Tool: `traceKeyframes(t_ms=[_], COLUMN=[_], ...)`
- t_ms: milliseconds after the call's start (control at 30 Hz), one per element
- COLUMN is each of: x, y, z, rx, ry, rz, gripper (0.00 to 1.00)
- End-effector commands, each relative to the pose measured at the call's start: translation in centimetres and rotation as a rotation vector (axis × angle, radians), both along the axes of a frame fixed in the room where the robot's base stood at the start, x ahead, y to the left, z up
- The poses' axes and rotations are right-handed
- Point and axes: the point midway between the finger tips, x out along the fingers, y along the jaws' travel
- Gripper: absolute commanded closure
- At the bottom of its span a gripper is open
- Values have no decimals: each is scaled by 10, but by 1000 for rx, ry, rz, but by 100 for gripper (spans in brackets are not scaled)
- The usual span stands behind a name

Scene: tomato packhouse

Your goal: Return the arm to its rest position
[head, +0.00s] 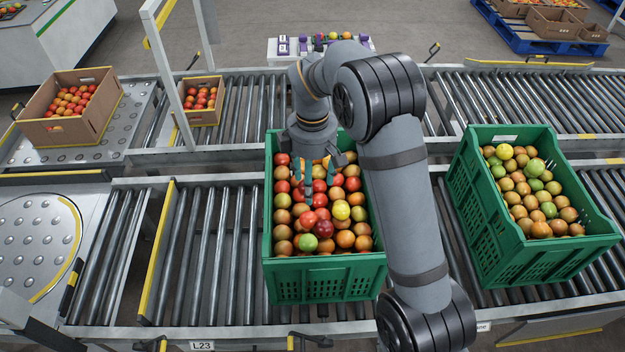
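My arm reaches over the near roller conveyor, bent at the elbow. My gripper (312,172) points down over the back half of a green crate (325,290) full of red, orange, yellow and green tomatoes. Its teal-tipped fingers stand apart, and I see no tomato held between them. Tomatoes show just below and around the fingers; whether the fingertips touch any of them I cannot tell. My forearm hides part of the crate's right side.
A second green crate (530,262) of tomatoes stands at the right on the rollers. Cardboard boxes (55,132) of red tomatoes sit at the back left. A grey upright post (171,75) stands left of the arm. The near rollers (208,250) left of the crate are bare.

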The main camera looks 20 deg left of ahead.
Motion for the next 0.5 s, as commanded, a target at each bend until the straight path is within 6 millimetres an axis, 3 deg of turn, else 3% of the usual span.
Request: traceKeyframes(t_ms=[500], x=[0], y=[0], z=[-5], rx=[-1], ry=[1], rz=[-1], gripper=[42])
